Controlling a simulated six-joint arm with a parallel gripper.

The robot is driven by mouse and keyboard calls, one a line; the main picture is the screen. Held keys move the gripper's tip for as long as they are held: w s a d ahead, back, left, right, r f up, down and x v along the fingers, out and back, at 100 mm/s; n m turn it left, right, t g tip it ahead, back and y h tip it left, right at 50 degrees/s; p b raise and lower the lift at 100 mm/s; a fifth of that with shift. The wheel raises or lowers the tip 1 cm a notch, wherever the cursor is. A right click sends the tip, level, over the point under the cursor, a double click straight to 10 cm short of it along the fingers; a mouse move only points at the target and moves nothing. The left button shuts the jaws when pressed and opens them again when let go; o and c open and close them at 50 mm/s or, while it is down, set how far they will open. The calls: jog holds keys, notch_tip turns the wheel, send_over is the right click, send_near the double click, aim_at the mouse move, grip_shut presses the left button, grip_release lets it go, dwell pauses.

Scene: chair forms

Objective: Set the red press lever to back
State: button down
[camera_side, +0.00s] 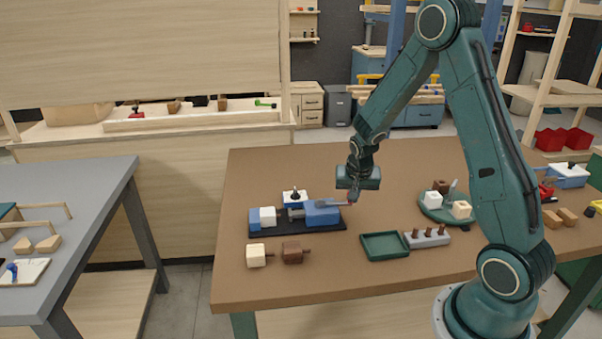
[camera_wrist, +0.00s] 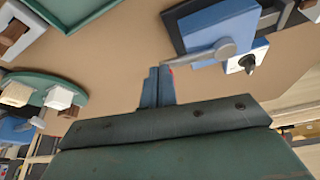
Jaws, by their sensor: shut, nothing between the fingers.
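The press is a blue block (camera_side: 322,212) on a black base plate (camera_side: 270,232). Its grey lever arm (camera_side: 332,204) points right, toward my gripper, and ends in a small red tip (camera_side: 350,203). My gripper (camera_side: 354,202) points down at the lever's end, with its fingers shut and empty. In the wrist view, the fingers (camera_wrist: 158,72) are together beside the lever arm (camera_wrist: 205,52).
In front of the press stand a cream block (camera_side: 256,255) and a brown block (camera_side: 292,252). To the right are a green tray (camera_side: 385,246), a grey peg holder (camera_side: 427,238) and a round green plate (camera_side: 433,213) with blocks.

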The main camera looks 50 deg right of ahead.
jog(key=shift+w+d, duration=0.25)
jog(key=shift+d, duration=0.4)
dwell(0.3)
jog(key=s+a+r, duration=0.5)
jog(key=r, duration=0.4)
jog(key=shift+s+a+r, duration=0.15)
jog(key=shift+s+a, duration=0.1)
jog(key=shift+a, duration=0.05)
dwell(0.3)
dwell(0.4)
